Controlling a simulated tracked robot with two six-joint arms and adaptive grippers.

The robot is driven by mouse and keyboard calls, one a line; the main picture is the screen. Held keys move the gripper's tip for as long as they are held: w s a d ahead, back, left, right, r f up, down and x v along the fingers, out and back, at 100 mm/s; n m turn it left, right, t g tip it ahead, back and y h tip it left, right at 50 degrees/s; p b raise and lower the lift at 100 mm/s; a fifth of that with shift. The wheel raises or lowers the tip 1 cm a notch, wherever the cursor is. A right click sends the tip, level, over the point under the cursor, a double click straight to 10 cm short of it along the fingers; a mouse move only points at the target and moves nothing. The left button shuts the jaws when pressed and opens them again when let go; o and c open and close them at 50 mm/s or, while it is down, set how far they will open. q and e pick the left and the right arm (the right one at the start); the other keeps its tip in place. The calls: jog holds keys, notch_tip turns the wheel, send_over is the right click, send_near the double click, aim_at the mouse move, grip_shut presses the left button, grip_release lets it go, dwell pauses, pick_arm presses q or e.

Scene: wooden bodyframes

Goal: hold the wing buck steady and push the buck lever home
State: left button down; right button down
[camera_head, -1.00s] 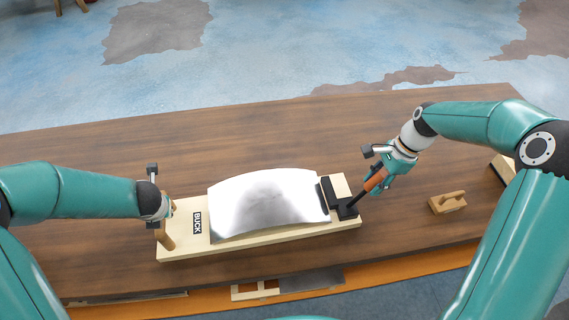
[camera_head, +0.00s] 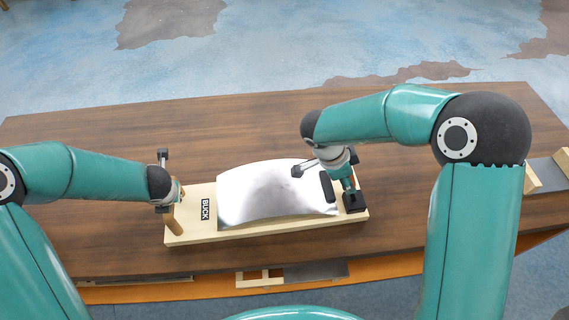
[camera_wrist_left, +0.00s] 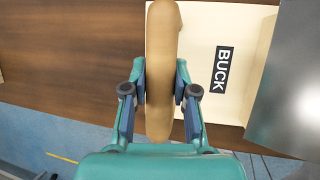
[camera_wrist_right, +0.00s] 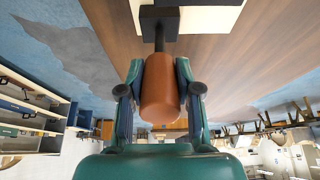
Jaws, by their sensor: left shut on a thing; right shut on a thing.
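The wing buck (camera_head: 190,230) is a pale wooden board labelled BUCK, lying on the table with a curved shiny metal panel (camera_head: 265,192) on it. My left gripper (camera_head: 174,193) is shut on the upright wooden handle (camera_wrist_left: 162,65) at the buck's left end. The buck lever stands at the right end on a black block (camera_head: 354,203). My right gripper (camera_head: 347,180) is shut on the lever's orange-brown grip (camera_wrist_right: 161,90). The lever's dark shaft (camera_wrist_right: 160,38) shows in the right wrist view. My right forearm and wrist partly cover the lever in the head view.
The dark wooden table (camera_head: 90,150) is clear behind the buck. A pale wooden block (camera_head: 532,178) stands at the table's right end. A light wooden frame (camera_head: 258,279) shows below the table's front edge.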

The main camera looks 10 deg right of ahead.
jog(key=shift+a+f, duration=0.35)
jog(key=shift+a, duration=0.35)
jog(key=shift+a+f, duration=0.3)
jog(key=shift+a, duration=0.4)
jog(key=c, duration=0.8)
grip_release()
jog(key=shift+d, duration=0.15)
jog(key=shift+r, duration=0.15)
jog(key=shift+r, duration=0.3)
jog(key=v, duration=1.1)
jog(key=shift+a, duration=0.2)
